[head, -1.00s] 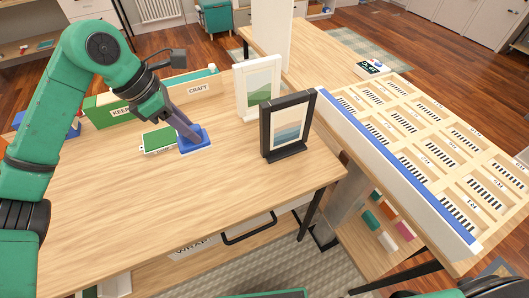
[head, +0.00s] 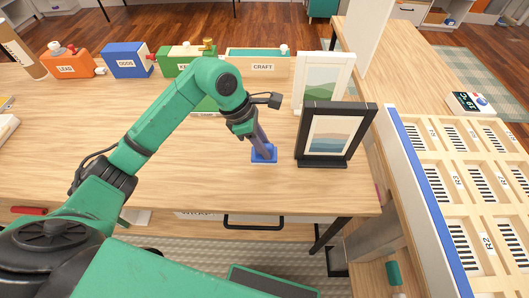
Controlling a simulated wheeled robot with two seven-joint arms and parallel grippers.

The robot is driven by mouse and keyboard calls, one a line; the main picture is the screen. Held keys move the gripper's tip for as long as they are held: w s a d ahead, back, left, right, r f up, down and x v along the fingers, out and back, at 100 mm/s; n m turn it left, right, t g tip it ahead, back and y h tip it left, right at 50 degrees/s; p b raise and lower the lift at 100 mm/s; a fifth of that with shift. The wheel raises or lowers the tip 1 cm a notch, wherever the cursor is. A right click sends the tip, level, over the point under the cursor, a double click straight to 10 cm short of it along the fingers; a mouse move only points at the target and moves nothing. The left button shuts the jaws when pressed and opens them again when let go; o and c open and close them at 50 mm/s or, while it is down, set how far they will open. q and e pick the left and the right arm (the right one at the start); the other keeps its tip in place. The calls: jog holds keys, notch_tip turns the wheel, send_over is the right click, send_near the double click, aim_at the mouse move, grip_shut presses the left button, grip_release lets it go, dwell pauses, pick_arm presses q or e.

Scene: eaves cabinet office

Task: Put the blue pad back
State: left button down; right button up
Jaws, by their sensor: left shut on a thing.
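The blue pad (head: 264,156) is a small flat blue piece with a pale lower edge, just left of the black picture frame. My left gripper (head: 262,143) points down and is shut on it, hiding part of its top. I cannot tell whether the pad touches the table or hangs just above it. A green pad (head: 203,112) lies farther back on the table, mostly hidden by my left arm. My right gripper is not in view.
Along the back stand an orange LEAD box (head: 67,66), a blue ODDS box (head: 127,60), a green box (head: 178,61) and a CRAFT box (head: 258,66). A black frame (head: 335,133) and white frame (head: 324,80) stand close right. The tabletop (head: 190,180) in front is clear.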

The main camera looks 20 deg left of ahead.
pick_arm(q)
notch_tip(320, 180, down, 4)
jog(key=shift+r, duration=0.1)
jog(key=c, duration=0.7)
grip_release()
jog(key=shift+o, duration=0.2)
jog(key=v, duration=1.2)
jog(key=shift+b, duration=0.35)
jog(key=shift+r, duration=0.1)
